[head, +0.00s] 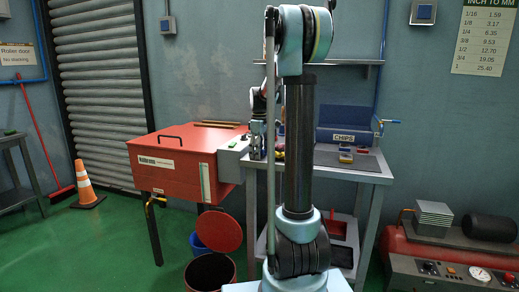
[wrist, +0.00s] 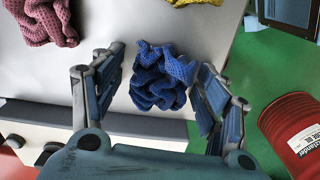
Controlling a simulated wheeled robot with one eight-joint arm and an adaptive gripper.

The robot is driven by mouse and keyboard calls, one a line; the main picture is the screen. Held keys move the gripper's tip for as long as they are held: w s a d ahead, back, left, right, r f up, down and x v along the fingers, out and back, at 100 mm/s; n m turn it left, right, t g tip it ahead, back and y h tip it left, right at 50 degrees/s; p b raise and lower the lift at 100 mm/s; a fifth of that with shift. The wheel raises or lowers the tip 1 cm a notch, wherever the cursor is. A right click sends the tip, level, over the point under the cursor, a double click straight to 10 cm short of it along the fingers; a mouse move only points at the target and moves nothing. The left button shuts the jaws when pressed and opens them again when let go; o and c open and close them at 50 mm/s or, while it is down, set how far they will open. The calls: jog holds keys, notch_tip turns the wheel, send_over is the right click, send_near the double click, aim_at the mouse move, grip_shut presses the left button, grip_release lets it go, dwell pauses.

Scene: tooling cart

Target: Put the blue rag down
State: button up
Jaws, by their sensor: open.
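The blue rag (wrist: 163,76) is a crumpled, knitted-looking bundle in the wrist view. It appears to rest on the light grey top (wrist: 110,55), close to its front right corner. My gripper (wrist: 162,62) is open, with one finger on each side of the rag. A gap shows between the rag and most of the right finger. In the head view my gripper (head: 256,147) is small, beside the grey bench, and the blue rag cannot be made out clearly there.
A dark red rag (wrist: 45,20) and a yellow rag (wrist: 195,2) lie farther back on the same top. A red drum (wrist: 292,128) stands off the right edge, above green floor. In the head view a red cabinet (head: 175,165) adjoins the bench (head: 372,172) on the left.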

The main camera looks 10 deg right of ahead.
notch_tip(320, 180, up, 18)
jog(key=shift+a, duration=0.25)
dwell(0.4)
jog(key=s+f+m+t, duration=0.1)
jog(key=s+f+m, duration=0.2)
jog(key=s+f, duration=0.55)
jog(key=s+f+m, duration=0.3)
jog(key=s, duration=1)
jog(key=s+f+m+t, duration=0.1)
jog(key=s+f+m, duration=0.4)
jog(key=s+f, duration=1.1)
notch_tip(320, 180, down, 3)
jog(key=shift+s+d+r, duration=0.15)
jog(key=shift+s+d, duration=0.2)
jog(key=shift+w+f, duration=0.2)
jog(key=shift+w, duration=0.3)
